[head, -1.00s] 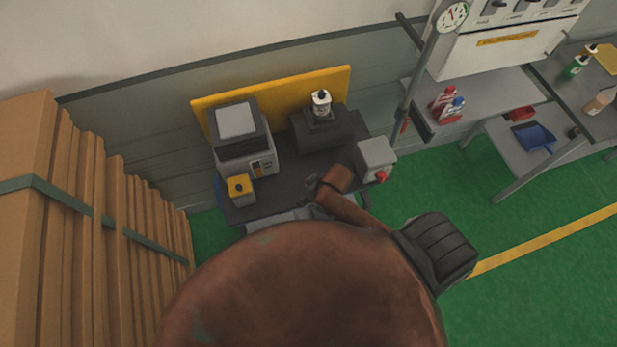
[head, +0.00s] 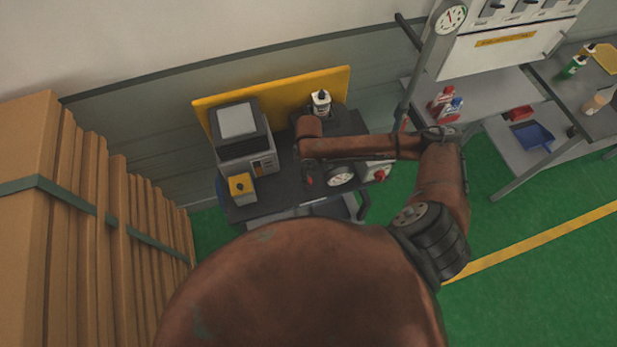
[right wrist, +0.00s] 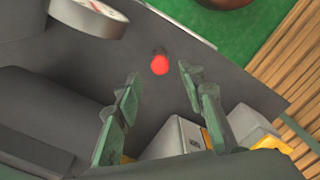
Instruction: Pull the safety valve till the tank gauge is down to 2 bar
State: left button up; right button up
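The tank gauge (head: 341,177) is a white-faced dial at the front of the dark bench in the head view. Its needle is too small to read. It also shows partly at the top of the right wrist view (right wrist: 92,15). A small red knob, seemingly the safety valve (head: 310,181), is left of the gauge. In the right wrist view the red knob (right wrist: 159,65) is just beyond the fingertips, in the gap between them. My right gripper (right wrist: 160,80) is open and empty. In the head view it is mostly hidden under my arm. My left gripper is not in view.
A grey machine (head: 242,138) and a yellow-topped box (head: 241,187) stand left on the bench. A grey box with a red button (head: 381,175) is at its right. A second dial (head: 451,18) is on a post. Tall boards (head: 80,200) line the left side.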

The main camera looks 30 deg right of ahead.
jog(key=shift+f, duration=2.4)
grip_shut()
